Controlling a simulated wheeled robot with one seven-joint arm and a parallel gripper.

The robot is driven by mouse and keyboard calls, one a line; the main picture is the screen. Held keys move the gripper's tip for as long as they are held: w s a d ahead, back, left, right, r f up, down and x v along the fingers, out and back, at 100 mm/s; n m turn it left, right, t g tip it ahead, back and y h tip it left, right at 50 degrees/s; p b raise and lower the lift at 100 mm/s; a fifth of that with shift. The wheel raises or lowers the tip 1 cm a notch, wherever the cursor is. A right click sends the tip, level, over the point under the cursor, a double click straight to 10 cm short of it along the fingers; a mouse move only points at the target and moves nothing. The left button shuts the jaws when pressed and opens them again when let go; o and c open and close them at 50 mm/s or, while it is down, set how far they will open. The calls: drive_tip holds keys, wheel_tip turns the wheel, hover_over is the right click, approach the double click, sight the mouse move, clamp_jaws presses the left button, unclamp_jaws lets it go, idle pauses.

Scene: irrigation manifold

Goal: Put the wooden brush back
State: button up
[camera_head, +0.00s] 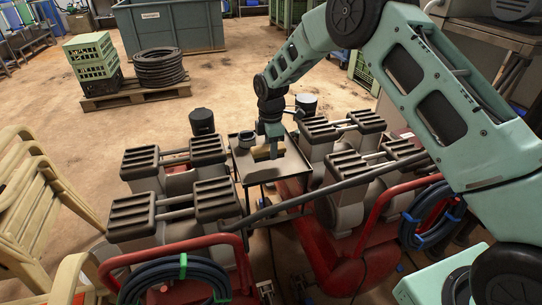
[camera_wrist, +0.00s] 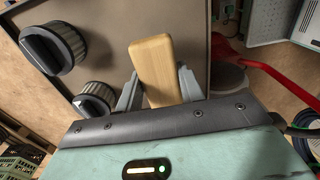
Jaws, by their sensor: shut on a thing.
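The wooden brush (camera_wrist: 152,58) shows in the wrist view as a pale wooden block between my two fingers. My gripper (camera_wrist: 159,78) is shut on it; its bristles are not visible. In the head view my gripper (camera_head: 270,147) points down over a small dark tray table (camera_head: 258,177), with the tan brush (camera_head: 261,153) at its tip. I cannot tell whether the brush touches the table top.
Two ribbed cylinders (camera_wrist: 62,50) (camera_wrist: 97,98) show left of the brush in the wrist view. Ridged dark machine pads (camera_head: 215,199) and red hose frames (camera_head: 175,250) crowd the table.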

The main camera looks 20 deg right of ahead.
drive_tip(key=shift+f, duration=1.65)
drive_tip(key=shift+f, duration=0.15)
drive_tip(key=o, duration=0.9)
drive_tip(key=shift+o, duration=0.2)
